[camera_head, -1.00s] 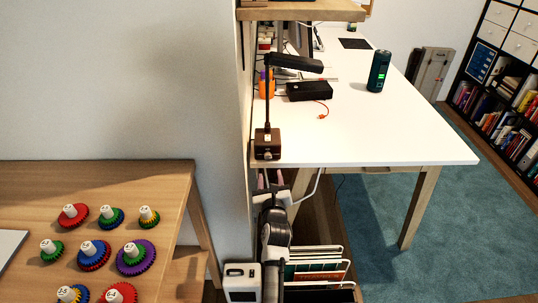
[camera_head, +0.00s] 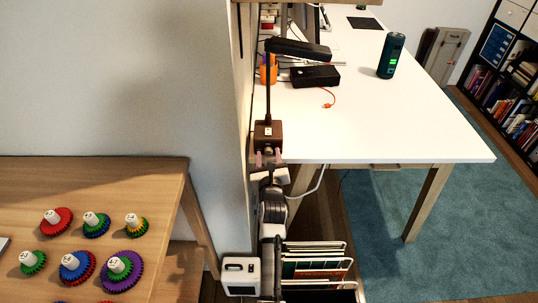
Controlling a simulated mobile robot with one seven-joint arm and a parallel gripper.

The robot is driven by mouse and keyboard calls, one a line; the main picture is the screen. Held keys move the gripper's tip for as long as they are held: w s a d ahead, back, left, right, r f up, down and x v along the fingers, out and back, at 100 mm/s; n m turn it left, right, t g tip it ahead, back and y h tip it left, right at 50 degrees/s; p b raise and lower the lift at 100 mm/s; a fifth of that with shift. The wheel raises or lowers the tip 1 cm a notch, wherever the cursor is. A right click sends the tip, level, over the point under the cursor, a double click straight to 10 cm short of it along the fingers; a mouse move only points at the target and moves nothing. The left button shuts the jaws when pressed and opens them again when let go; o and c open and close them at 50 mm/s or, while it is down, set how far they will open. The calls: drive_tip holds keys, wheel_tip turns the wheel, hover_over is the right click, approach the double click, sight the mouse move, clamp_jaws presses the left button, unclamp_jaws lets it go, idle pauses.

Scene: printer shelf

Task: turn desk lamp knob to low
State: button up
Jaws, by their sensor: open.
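A black desk lamp (camera_head: 268,98) stands at the near left corner of the white desk (camera_head: 400,130). Its arm rises to a flat dark head (camera_head: 298,49) that points right. Its brown box base (camera_head: 268,133) faces me and has a small knob (camera_head: 267,149) low on its front, partly hidden. My gripper (camera_head: 268,158) is at the front of the base, its two pinkish fingers apart, one to each side of the knob. I cannot tell whether the fingers touch the knob. The knob's setting is too small to read.
A black box (camera_head: 316,76) with an orange-tipped cable, an orange cup (camera_head: 268,70) and a dark green cylinder (camera_head: 391,55) stand on the desk. A wall borders the lamp on the left. A rack of folders (camera_head: 316,268) and a white box (camera_head: 241,276) are below. The desk's front right is clear.

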clamp_jaws()
